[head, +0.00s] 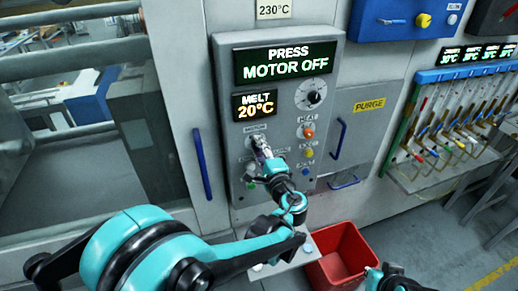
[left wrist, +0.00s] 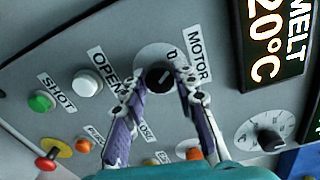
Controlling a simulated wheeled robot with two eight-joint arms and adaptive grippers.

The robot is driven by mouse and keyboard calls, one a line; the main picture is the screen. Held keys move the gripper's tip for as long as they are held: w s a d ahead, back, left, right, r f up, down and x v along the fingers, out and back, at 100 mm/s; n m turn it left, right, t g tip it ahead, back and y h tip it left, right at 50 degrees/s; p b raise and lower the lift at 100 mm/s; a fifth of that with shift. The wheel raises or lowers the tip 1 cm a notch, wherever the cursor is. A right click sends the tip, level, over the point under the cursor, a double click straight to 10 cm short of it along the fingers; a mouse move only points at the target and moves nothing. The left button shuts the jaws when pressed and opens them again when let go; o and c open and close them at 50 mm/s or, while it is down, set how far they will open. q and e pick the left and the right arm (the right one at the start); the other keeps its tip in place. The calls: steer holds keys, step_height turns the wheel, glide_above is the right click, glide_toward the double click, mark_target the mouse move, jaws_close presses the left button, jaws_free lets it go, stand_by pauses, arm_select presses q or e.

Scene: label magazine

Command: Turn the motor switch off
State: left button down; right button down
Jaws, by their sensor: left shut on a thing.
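The motor switch is a black round knob (left wrist: 159,78) on a pale disc under the MOTOR label (left wrist: 197,57). My left gripper (left wrist: 160,84) has one finger on each side of the knob and is shut on it. In the head view my left gripper (head: 262,146) is at the panel (head: 228,75), below the MELT display, and hides the knob. A light line on the knob is slanted in the wrist view, near a 0 mark. The upper display (head: 286,62) reads PRESS MOTOR OFF. Part of my right arm shows at the lower right edge; its fingers cannot be made out.
Close to my left gripper are a white button (left wrist: 87,83), a green button (left wrist: 41,101) and a red-topped knob (left wrist: 47,161). A dial (head: 313,97) sits at the panel's right. A red bin (head: 345,256) stands below. Blue handles (head: 202,165) flank the panel.

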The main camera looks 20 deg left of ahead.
stand_by(0.4)
arm_select(q)
steer(key=c, duration=1.2)
jaws_free()
steer(key=v, duration=1.2)
